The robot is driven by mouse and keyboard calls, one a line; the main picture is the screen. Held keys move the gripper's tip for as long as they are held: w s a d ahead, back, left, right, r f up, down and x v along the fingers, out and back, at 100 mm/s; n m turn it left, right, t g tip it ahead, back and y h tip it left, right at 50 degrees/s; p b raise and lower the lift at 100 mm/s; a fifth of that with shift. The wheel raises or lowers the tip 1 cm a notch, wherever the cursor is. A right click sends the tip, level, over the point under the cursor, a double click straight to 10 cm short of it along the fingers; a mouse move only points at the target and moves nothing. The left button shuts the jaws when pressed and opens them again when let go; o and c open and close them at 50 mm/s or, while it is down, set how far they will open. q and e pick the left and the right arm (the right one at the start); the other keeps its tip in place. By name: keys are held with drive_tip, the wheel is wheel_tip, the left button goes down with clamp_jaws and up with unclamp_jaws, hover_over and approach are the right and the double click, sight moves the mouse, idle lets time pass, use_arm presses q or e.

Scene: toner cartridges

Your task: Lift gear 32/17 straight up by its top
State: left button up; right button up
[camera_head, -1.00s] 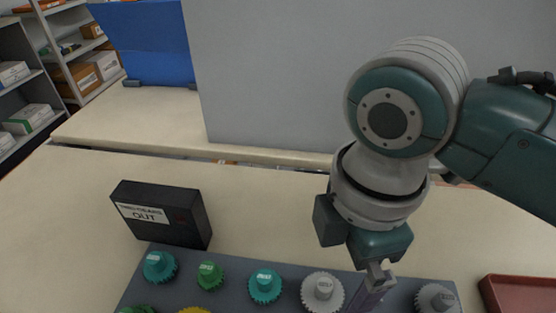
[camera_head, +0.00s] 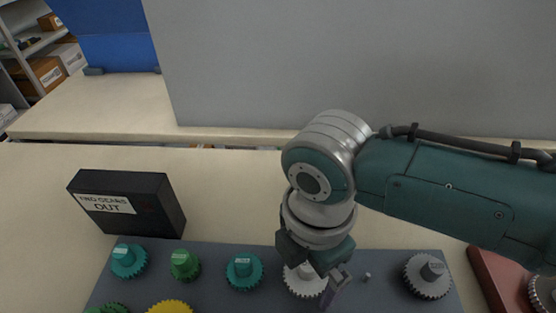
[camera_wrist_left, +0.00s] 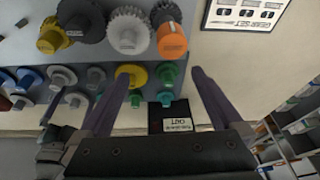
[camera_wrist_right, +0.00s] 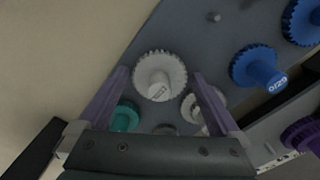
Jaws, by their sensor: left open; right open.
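I cannot read a 32/17 label on any gear. A white gear (camera_head: 297,286) with a round hub stands on the grey board, partly hidden by my right gripper (camera_head: 335,290) in the head view. In the right wrist view this white gear (camera_wrist_right: 160,78) shows between the fingertips of the open right gripper (camera_wrist_right: 160,74). The fingers appear above it and do not visibly hold it. My left gripper (camera_wrist_left: 161,76) is open and empty, seen only in the left wrist view, facing the board's other end.
The grey board (camera_head: 395,255) also carries teal, green, yellow and grey gears, and a bare peg (camera_head: 367,276) right of the white gear. A black box (camera_head: 128,203) labelled OUT stands behind its left end. A red tray (camera_head: 492,270) with a gear lies right.

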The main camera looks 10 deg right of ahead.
drive_tip(key=c, duration=1.2)
drive_tip(key=shift+r, duration=0.1)
drive_tip(key=shift+c, duration=0.2)
